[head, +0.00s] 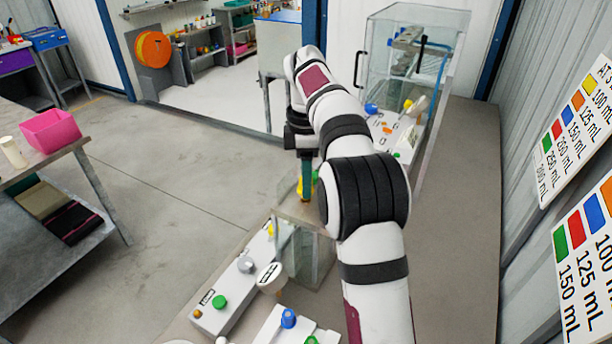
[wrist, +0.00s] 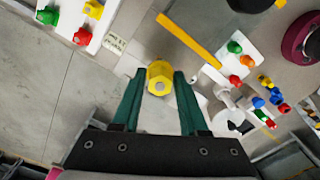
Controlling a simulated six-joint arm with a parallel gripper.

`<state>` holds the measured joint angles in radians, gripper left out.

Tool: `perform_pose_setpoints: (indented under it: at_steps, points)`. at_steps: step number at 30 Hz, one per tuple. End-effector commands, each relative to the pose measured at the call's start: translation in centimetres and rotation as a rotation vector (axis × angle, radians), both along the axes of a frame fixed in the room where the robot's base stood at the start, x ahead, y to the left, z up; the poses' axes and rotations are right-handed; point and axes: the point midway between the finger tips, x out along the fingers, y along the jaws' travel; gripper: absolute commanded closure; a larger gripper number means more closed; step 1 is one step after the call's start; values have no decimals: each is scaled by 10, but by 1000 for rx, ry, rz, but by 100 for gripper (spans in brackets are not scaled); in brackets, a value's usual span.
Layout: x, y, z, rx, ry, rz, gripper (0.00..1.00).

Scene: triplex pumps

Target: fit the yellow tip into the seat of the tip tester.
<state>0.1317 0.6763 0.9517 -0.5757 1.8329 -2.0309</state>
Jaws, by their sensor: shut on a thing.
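My gripper (head: 306,186) points down at the centre of the head view, with its dark green fingers partly hidden by my arm. In the wrist view the fingers are shut on the yellow tip (wrist: 160,78), a hexagonal piece with a pale round centre, held between the fingertips. In the head view only small yellow bits show beside the fingers, above a grey-topped glass tank (head: 306,254). I cannot tell for sure which fixture is the tip tester, and its seat cannot be made out. Whether the tip touches anything below is unclear.
A long white labelled box (head: 220,316) with a green knob and a round grey part lies left of the tank. A white panel (head: 266,332) with blue and green pieces is in front. A glass cabinet (head: 425,35) stands behind right. A pink bin (head: 50,130) sits far left.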

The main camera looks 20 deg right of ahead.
Motion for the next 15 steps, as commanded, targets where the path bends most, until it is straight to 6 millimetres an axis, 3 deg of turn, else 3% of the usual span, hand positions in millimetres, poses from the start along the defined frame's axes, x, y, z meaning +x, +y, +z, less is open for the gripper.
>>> perform_pose_setpoints:
  at_steps: [15]
  points:
    - [0, 0, -13, 0, 1, 0, 100]
